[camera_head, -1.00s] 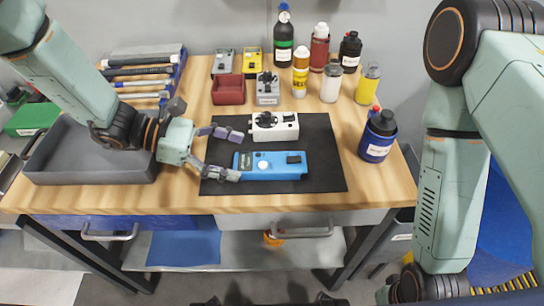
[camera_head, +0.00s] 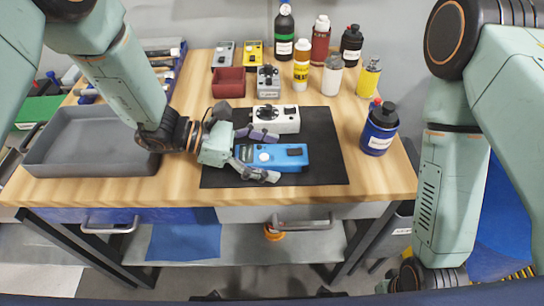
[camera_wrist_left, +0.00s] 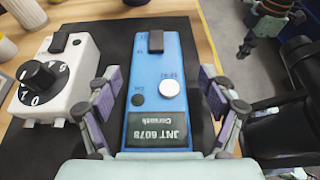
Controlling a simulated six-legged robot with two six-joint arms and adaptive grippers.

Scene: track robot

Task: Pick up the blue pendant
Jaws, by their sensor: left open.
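The blue pendant (camera_head: 291,157) lies flat on the black mat (camera_head: 325,177), with a white round button, a dark switch and a dark label; it also fills the middle of the left wrist view (camera_wrist_left: 154,78). My left gripper (camera_head: 268,155) is open, its fingers on either side of the pendant's left end. In the left wrist view the fingers (camera_wrist_left: 155,105) straddle the label end, with gaps on both sides. A white pendant (camera_head: 276,119) with a black knob lies just behind the blue one. My right gripper is not in view; only my right arm shows.
A grey tray (camera_head: 92,138) stands left on the wooden table. A red bin (camera_head: 228,85), small boxes and several bottles stand at the back. A blue bottle (camera_head: 379,129) stands right of the mat. The mat's front right is free.

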